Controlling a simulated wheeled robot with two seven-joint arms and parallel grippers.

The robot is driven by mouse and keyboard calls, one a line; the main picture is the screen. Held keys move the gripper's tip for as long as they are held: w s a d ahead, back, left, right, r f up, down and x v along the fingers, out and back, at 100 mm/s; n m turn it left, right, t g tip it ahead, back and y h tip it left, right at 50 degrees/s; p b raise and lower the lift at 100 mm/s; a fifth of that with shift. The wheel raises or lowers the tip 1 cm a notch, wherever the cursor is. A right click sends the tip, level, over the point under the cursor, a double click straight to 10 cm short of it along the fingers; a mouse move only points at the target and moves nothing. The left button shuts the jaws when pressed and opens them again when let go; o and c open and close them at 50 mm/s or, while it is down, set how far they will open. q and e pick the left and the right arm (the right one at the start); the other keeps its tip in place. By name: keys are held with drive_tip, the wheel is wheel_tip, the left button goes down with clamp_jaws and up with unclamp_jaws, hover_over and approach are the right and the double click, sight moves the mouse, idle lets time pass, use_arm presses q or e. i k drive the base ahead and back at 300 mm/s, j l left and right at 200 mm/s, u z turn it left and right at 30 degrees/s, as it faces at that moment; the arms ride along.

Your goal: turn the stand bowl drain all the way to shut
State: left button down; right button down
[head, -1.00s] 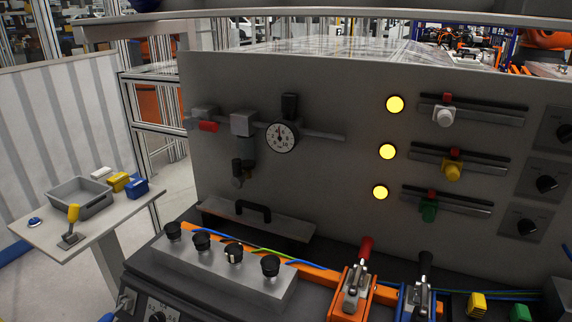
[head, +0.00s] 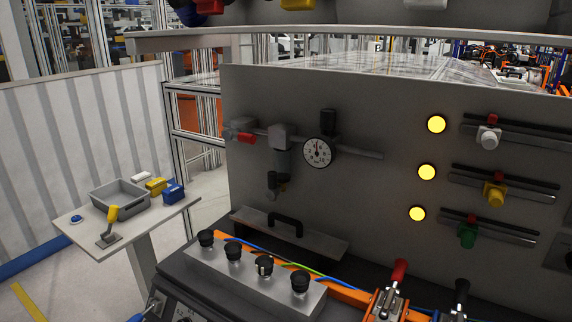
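The air unit is mounted on the grey panel (head: 345,215), left of a round pressure gauge (head: 317,152). Its grey filter bowl (head: 282,160) hangs below a pipe body. A small dark fitting (head: 272,186), apparently the bowl drain, sits at the lower left of the bowl. It is too small and dark to tell how far it is turned. A red-handled valve (head: 244,137) is on the pipe to the left. Neither of my grippers shows in the head view.
A red-handled clamp (head: 397,272) is at lower right. A side table (head: 140,225) with a grey bin (head: 119,201) stands at left.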

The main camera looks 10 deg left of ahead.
sight(273, 188)
drive_tip(key=i+j+z, duration=0.1)
drive_tip(key=j+z, duration=0.2)
drive_tip(key=j, duration=0.7)
drive_tip(key=j+z, duration=0.3)
drive_tip(key=j, duration=0.7)
